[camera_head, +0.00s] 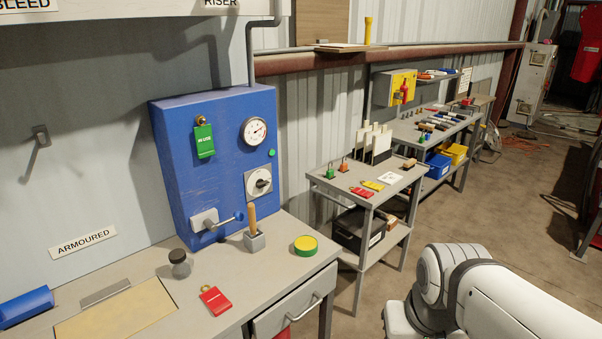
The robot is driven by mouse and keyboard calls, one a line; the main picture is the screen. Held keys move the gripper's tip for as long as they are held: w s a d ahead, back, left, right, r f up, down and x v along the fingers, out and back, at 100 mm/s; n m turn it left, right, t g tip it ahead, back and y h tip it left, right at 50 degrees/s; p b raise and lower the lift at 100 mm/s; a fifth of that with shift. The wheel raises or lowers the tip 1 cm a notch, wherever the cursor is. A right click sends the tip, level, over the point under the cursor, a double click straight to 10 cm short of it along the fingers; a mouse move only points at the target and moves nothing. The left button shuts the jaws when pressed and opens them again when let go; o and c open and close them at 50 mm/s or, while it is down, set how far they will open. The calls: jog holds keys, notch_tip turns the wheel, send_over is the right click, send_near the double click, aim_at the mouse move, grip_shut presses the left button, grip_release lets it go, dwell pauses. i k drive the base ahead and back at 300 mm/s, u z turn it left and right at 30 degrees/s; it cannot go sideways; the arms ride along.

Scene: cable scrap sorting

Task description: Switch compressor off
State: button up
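A blue panel box (190,170) stands at the back of the near bench, against the wall. It carries a round gauge (254,131), a rotary switch with a black knob on a pale square plate (258,182) and a small green button or lamp (272,153). A green "IN USE" tag (204,141) hangs from a brass hook at its upper left. A pale lever handle (215,220) sticks out at its bottom. I cannot read the switch's position marks. My white arm shows at the lower right; my gripper is out of view.
On the near bench (222,272) are a red tag (215,301), a yellow-green disc (305,245), a wooden-handled tool in a grey block (254,240) and a dark-capped jar (180,264). A side table (345,190) with tags stands right. Floor at right is partly clear.

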aim_at(261, 183)
jog(key=z, duration=0.05)
jog(key=i, duration=1.15)
jog(key=u, duration=0.5)
